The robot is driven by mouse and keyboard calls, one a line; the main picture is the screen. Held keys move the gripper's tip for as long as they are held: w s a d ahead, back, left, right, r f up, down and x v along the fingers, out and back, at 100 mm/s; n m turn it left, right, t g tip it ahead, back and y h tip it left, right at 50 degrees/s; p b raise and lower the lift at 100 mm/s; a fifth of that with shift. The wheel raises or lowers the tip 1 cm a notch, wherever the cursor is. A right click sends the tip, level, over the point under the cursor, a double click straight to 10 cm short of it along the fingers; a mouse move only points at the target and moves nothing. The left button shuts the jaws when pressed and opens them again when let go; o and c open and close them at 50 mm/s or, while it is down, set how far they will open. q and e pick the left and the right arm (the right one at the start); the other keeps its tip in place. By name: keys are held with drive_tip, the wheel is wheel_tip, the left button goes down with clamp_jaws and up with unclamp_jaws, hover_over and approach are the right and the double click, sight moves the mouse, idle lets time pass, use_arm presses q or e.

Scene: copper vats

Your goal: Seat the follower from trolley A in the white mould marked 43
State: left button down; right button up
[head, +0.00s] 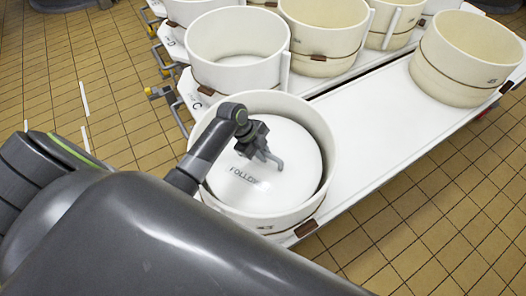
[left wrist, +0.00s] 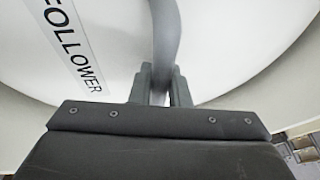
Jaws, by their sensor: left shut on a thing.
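The follower (head: 285,182) is a white disc with a grey bar handle and a FOLLOWER label; its top also shows in the left wrist view (left wrist: 110,35). My left gripper (head: 264,153) is shut on the handle, which rises between the fingers in the left wrist view (left wrist: 160,85). The follower lies inside the rim of a white mould (head: 322,122) at the near end of the table. A dark gap shows along its right side. I cannot tell whether it rests on anything below. The mould's front mark is small and partly legible, ending in 3. My right gripper is out of view.
The mould stands on a long white table (head: 375,150). An empty white mould (head: 238,75) stands behind it on a trolley marked C. Cream moulds stand at the back (head: 325,55) and far right (head: 465,85). The table's middle is clear. Tiled floor (head: 435,240) lies around.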

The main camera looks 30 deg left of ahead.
use_arm(q)
drive_tip(key=shift+w+f+b, duration=0.1)
drive_tip(key=shift+f+b, duration=0.25)
idle(0.4)
drive_tip(key=c, duration=1.3)
unclamp_jaws()
drive_tip(key=shift+s+f, duration=0.2)
drive_tip(key=v, duration=1.7)
drive_tip(key=shift+r+b, duration=0.3)
drive_tip(key=shift+r, duration=0.05)
drive_tip(key=shift+a, duration=0.1)
